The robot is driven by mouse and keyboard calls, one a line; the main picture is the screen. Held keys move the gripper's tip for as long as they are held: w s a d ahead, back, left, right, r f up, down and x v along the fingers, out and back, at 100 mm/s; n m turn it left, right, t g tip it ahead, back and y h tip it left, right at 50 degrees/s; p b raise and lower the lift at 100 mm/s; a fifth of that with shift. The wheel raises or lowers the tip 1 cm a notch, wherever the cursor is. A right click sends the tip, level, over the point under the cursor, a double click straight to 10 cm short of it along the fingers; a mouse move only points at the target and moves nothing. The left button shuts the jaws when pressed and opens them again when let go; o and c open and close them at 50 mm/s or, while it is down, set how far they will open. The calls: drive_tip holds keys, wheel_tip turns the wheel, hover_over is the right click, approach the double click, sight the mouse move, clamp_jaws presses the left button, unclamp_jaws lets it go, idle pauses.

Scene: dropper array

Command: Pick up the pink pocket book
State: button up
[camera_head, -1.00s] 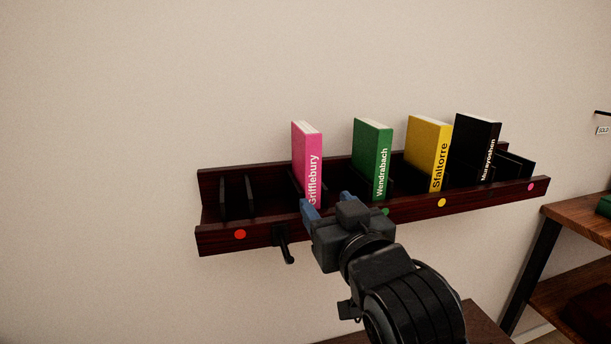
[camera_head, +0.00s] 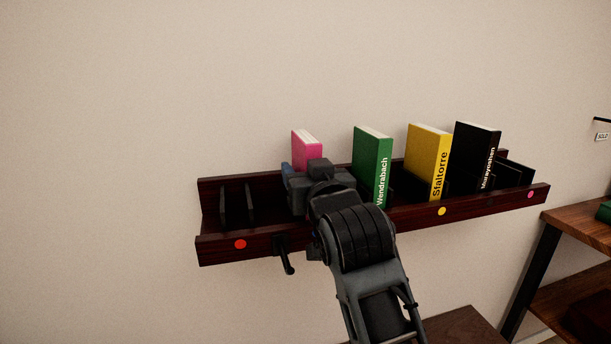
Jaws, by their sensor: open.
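The pink pocket book (camera_head: 306,148) stands upright in a slot of the dark wooden wall rack (camera_head: 215,248), left of the green book. Only its upper part shows; my gripper and wrist cover its spine and lower part. My gripper (camera_head: 300,172) is right in front of the pink book. A blue finger shows at the book's left side; the other finger is hidden behind the wrist. The jaws are open, and I cannot tell whether a finger touches the book.
Right of the pink book stand a green book (camera_head: 372,165), a yellow book (camera_head: 428,160) and a black book (camera_head: 475,160). Empty black dividers (camera_head: 250,204) are at the rack's left end. A black hook (camera_head: 286,258) hangs below the rack. A wooden shelf (camera_head: 580,215) is at the right.

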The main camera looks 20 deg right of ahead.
drive_tip(key=shift+w, duration=0.2)
drive_tip(key=shift+c, duration=0.4)
clamp_jaws()
